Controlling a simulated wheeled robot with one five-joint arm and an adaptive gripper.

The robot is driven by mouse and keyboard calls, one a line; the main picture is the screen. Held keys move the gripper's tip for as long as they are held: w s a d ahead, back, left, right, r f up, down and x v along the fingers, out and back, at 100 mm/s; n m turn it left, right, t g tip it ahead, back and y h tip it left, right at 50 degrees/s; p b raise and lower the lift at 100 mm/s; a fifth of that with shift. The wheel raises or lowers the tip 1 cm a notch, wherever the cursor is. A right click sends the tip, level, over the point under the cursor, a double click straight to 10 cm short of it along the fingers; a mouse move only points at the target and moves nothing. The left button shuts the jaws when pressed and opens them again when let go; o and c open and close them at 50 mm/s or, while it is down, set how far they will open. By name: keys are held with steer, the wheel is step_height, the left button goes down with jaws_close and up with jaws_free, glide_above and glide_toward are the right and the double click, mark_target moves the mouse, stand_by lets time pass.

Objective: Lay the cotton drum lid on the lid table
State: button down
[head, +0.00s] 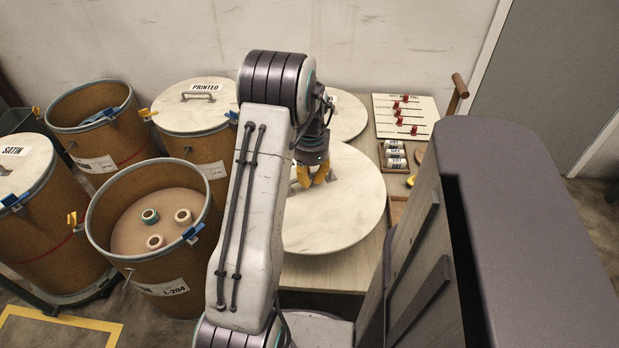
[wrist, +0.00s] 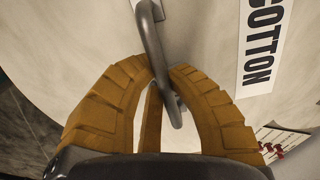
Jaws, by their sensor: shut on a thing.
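The cotton drum lid (head: 350,210) is a large pale round disc with a metal handle. In the wrist view its COTTON label (wrist: 262,45) shows beside the handle (wrist: 158,60). My gripper (head: 313,180) has its yellow fingers shut on the handle; the wrist view shows the fingers (wrist: 165,85) closed around it. The lid is over the front part of the lid table (head: 320,275), roughly flat. I cannot tell whether it touches the tabletop. My arm hides its left edge in the head view.
Another round lid (head: 345,118) lies behind on the table. A board with red pegs (head: 405,112) and a tray of small rolls (head: 395,157) are at the right. An open drum (head: 150,245) with three rolls stands left; another open drum (head: 100,130) and lidded PRINTED (head: 195,110) and SATIN (head: 25,165) drums stand nearby.

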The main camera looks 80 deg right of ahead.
mark_target(310, 186)
steer(key=shift+f+b, duration=5.35)
steer(key=shift+f, duration=1.9)
steer(key=c, duration=1.2)
jaws_free()
steer(key=shift+f, duration=0.1)
step_height(310, 186, up, 10)
steer(key=shift+d+r, duration=0.1)
steer(key=shift+r, duration=1)
